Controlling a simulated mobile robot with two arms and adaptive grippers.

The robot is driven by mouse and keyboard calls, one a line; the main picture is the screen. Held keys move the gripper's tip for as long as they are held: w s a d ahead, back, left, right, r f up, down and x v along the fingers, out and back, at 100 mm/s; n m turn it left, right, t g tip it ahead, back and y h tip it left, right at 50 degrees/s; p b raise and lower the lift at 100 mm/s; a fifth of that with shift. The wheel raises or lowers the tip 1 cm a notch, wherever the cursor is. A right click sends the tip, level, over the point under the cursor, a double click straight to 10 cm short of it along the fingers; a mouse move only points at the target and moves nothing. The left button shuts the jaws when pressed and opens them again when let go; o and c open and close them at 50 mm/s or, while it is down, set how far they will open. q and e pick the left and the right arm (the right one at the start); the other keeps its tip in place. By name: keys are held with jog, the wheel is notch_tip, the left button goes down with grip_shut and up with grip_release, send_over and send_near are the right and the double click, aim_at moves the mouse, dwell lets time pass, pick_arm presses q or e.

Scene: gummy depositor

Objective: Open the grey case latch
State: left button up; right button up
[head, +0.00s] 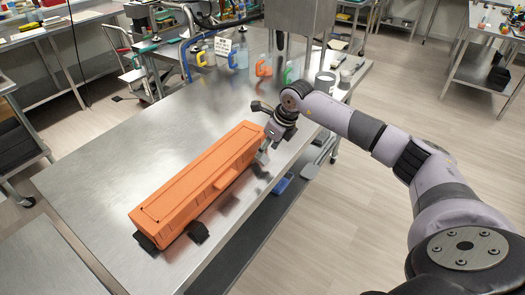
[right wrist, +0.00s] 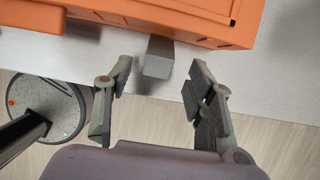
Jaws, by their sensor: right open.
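A long orange case (head: 195,185) lies on the steel table, and part of its side (right wrist: 215,15) fills the top of the right wrist view. A grey block-shaped latch (right wrist: 158,57) sticks out from that side. My right gripper (right wrist: 160,75) is open. Its fingers stand on either side of the latch, apart from it, with the latch near the fingertips. In the head view my right gripper (head: 268,143) is at the far right end of the case, and the latch is hard to make out there. My left gripper is not in view.
An orange handle (right wrist: 32,14) juts from the case left of the latch. A dark latch-like part (head: 198,232) sits at the case's near end. Coloured jugs (head: 263,66) stand at the back of the table (head: 100,165). Its left part is clear.

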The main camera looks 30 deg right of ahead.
aim_at(263, 157)
jog(key=shift+p+x, duration=0.3)
jog(key=shift+x, duration=1.8)
jog(key=shift+c, duration=0.2)
